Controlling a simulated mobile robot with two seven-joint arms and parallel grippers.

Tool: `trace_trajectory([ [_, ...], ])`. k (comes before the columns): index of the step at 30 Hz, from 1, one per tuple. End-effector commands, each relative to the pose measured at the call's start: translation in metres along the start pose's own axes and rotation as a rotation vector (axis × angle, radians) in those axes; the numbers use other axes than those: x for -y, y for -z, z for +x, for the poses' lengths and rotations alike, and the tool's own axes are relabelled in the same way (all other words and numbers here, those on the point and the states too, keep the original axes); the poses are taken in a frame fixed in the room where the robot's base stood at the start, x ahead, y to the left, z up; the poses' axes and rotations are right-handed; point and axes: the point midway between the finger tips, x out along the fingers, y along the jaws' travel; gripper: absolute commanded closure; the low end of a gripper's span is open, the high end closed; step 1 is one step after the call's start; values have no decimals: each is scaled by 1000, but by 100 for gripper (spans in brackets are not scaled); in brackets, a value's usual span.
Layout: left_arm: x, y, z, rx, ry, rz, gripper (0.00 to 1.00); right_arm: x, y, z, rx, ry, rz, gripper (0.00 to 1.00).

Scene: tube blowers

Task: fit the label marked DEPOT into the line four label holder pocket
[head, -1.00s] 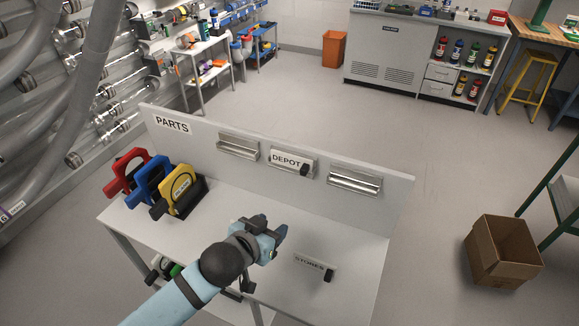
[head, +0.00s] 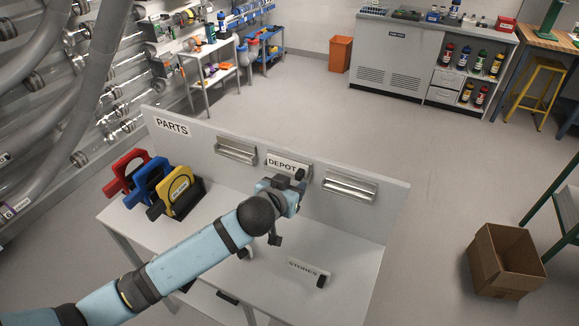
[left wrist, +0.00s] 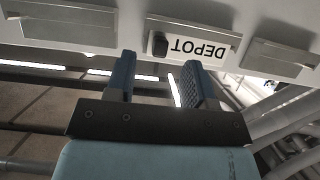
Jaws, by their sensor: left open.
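The white DEPOT label (head: 281,163) sits in the middle metal holder of the upright panel. In the left wrist view the DEPOT label (left wrist: 200,48) appears upside down, with a black grip block at one end. My left gripper (head: 296,182) is open and empty, just in front of the label and partly covering its lower right. In the left wrist view, the spread fingers of my left gripper (left wrist: 158,78) point toward the label's black block, with a gap visible. I cannot pick out the line four label holder pocket. My right gripper is not in view.
Empty metal holders flank the label, left (head: 236,152) and right (head: 349,188). A STORES label (head: 303,267) lies on the white table (head: 345,250). Red, blue and yellow (head: 181,190) handled parts stand at left. A cardboard box (head: 505,262) is on the floor.

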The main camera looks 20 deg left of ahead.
Motion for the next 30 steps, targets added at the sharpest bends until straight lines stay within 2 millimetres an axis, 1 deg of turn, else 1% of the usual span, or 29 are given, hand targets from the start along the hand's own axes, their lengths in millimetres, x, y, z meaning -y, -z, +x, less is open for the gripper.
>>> trace_trajectory([
  [5,2,7,25,-1,1,2,51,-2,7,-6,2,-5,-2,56],
  [9,1,5,43,0,0,0,51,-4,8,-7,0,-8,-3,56],
  [12,1,4,48,1,-1,0,51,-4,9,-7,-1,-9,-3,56],
  [18,1,3,48,1,-1,0,51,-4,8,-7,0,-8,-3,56],
  [20,1,3,48,1,0,0,65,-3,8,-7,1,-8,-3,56],
  [21,1,3,48,1,0,0,74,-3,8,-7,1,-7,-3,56],
  [23,1,3,48,0,0,0,88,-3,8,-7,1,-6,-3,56],
  [24,1,3,48,1,0,0,97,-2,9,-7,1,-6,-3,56],
  [25,1,3,48,0,0,0,100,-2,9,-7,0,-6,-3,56],
  [30,2,4,48,0,0,0,100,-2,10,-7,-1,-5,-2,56],
])
